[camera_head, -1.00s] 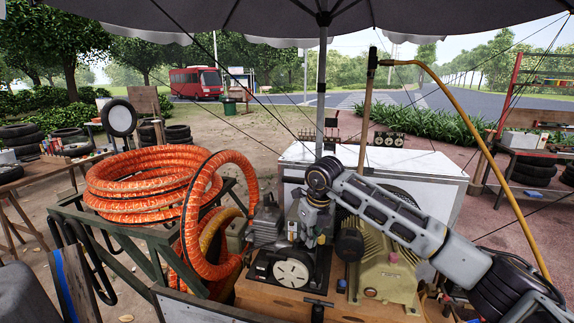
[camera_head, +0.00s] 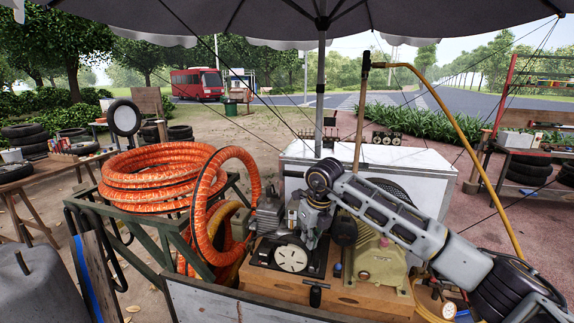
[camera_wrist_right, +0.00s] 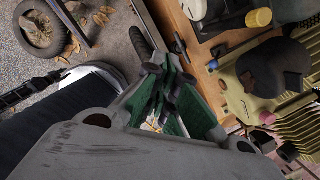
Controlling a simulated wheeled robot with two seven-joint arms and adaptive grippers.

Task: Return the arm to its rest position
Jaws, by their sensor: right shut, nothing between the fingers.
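My right arm (camera_head: 385,215) comes in from the right, bends at a dark joint and points down over the compressor cart. My right gripper (camera_head: 311,244) hangs in front of the machinery, small and partly lost against it. In the right wrist view the right gripper (camera_wrist_right: 166,95) has its green-and-black fingers together with nothing held. Below it are the cart's wooden board and olive machine parts; contact cannot be told. My left arm and gripper are not in view.
A white chest (camera_head: 420,170) stands behind. An umbrella pole (camera_head: 320,95) rises in the middle. A yellow pipe (camera_head: 455,125) arches at right.

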